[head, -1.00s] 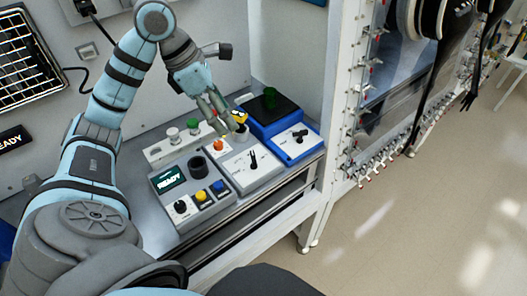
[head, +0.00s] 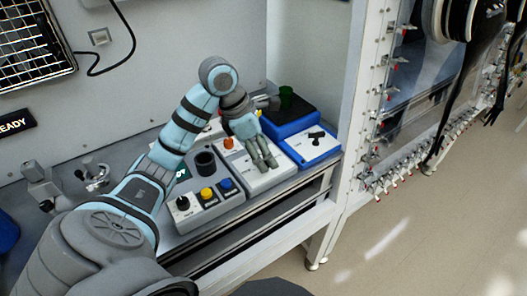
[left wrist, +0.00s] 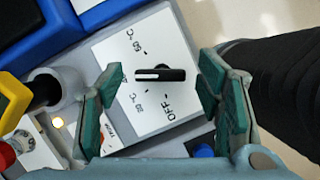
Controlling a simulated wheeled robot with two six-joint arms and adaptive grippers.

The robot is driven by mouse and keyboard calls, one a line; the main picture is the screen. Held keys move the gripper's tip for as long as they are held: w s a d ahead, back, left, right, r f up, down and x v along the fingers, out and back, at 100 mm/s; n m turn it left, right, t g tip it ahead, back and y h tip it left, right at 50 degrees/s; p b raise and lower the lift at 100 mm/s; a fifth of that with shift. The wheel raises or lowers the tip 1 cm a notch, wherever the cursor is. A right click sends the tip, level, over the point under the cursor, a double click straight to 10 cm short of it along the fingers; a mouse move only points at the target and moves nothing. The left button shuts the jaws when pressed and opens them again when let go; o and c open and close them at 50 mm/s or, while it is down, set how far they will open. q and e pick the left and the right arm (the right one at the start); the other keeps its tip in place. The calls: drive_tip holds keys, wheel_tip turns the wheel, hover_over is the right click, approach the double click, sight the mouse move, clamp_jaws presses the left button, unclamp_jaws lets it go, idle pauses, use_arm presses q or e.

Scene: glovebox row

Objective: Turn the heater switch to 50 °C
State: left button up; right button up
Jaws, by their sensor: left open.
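The heater switch is a black bar knob (left wrist: 160,74) with a white mark at its left end in the left wrist view. My left gripper (head: 266,162) is over the front of the white unit (head: 248,184) and hides the switch in the head view. In the left wrist view its open fingers (left wrist: 157,90) stand on either side of the knob, with gaps visible. My right gripper is not in view.
A blue unit (head: 296,147) with its own black switch (head: 316,135) stands close on the right. A grey panel with black, yellow (head: 207,194) and blue knobs is on the left. The bench's front edge is near.

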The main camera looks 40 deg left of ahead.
use_arm(q)
drive_tip(key=shift+r, duration=0.1)
drive_tip(key=c, duration=1.2)
drive_tip(key=shift+o, duration=0.2)
drive_tip(key=shift+m, duration=0.5)
drive_tip(key=shift+r+m+h+p, duration=0.2)
drive_tip(key=shift+m+h+p, duration=0.1)
drive_tip(key=shift+m+p, duration=0.2)
drive_tip(key=shift+f, duration=0.15)
drive_tip(key=shift+w, duration=0.1)
drive_tip(key=o, duration=1.2)
drive_tip(key=shift+c, duration=0.2)
drive_tip(key=shift+f, duration=0.1)
